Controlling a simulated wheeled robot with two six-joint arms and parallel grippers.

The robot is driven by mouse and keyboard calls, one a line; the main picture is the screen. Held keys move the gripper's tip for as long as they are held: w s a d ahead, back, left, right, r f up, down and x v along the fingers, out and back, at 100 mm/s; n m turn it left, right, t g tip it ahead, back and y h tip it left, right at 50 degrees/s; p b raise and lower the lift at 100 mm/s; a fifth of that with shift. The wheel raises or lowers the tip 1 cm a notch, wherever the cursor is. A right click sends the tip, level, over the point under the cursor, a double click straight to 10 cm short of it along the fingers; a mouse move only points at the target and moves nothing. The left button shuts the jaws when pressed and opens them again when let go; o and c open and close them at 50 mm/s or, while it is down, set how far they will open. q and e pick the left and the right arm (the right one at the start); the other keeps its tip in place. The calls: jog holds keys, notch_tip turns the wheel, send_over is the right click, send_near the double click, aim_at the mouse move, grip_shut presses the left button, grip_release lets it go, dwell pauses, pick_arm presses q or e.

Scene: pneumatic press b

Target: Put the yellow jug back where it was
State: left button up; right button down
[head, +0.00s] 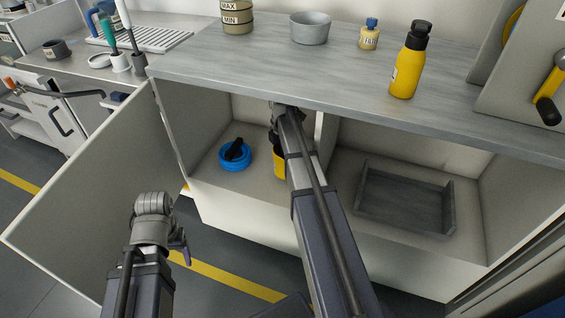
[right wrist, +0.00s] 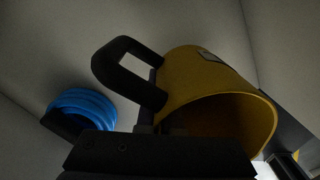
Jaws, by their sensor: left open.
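The yellow jug (head: 279,163) is inside the open cabinet, mostly hidden behind my right arm in the head view. In the right wrist view the jug (right wrist: 200,75) is close in front of my right gripper (right wrist: 160,133), with its round mouth and black loop handle (right wrist: 128,70) showing. The handle's lower end is close to the gripper; whether the fingers close on anything is hidden. In the head view my right gripper is hidden by the arm and counter edge. My left gripper (head: 181,244) is open and empty, low in front of the cabinet.
A blue coil (head: 229,165) lies left of the jug, also in the right wrist view (right wrist: 85,103). A grey tray (head: 405,200) sits in the right compartment. The open cabinet door (head: 100,200) stands at left. A yellow bottle (head: 408,65) stands on the counter (head: 300,75).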

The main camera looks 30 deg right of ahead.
jog(key=shift+w+d, duration=0.2)
jog(key=shift+d, duration=0.05)
jog(key=shift+f+b, duration=1.75)
jog(key=shift+f, duration=0.15)
jog(key=c, duration=1.1)
grip_release()
notch_tip(320, 180, up, 8)
jog(key=p, duration=0.7)
jog(key=shift+p, duration=0.3)
